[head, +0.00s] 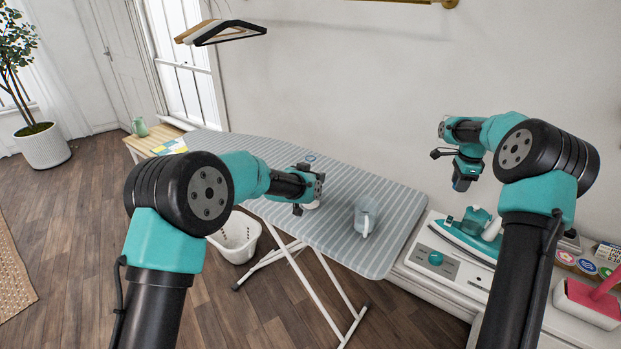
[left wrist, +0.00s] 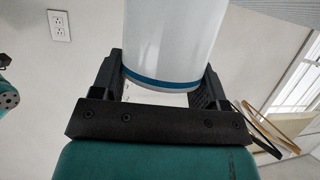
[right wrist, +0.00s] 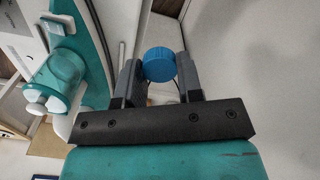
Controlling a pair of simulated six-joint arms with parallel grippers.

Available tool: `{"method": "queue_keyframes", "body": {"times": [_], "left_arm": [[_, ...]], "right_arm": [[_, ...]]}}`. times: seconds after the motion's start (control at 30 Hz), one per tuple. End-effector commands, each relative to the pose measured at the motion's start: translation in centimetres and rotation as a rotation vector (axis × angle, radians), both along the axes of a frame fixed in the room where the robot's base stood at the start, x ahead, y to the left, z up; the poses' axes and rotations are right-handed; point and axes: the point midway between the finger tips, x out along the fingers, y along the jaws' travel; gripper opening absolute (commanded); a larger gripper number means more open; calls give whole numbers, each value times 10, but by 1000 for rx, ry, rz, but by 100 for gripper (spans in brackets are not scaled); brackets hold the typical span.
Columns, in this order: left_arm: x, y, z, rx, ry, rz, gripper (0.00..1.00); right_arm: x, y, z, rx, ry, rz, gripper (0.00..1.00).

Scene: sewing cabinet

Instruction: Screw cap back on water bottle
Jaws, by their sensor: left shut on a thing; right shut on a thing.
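The water bottle (left wrist: 170,42) is a pale, whitish cylinder with a blue band, between the two fingers of my left gripper in the left wrist view. My left gripper (head: 306,186) is shut on it over the ironing board (head: 280,150); in the head view the gripper and arm hide most of the bottle. The blue cap (right wrist: 159,64) is round and held between the fingertips of my right gripper in the right wrist view. My right gripper (head: 463,178) is in the air right of the board, apart from the bottle. The bottle's mouth cannot be made out.
A clear jug-like cup (head: 366,214) stands on the board right of my left gripper. A teal iron (head: 470,232) sits on the low white cabinet below my right gripper. A white basket (head: 236,240) is on the floor. Hangers (head: 230,30) hang at the back wall.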

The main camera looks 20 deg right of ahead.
Motion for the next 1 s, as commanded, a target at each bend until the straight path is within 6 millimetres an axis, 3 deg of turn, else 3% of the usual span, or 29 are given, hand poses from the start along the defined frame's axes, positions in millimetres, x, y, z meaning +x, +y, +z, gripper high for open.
{"method": "queue_keyframes", "body": {"times": [0.57,1.0], "left_arm": [[1,0,35,-2,-2,1,31],[-45,13,39,0,-1,-1,31]], "right_arm": [[0,0,0,0,0,0,12],[0,0,0,0,0,0,12]]}}
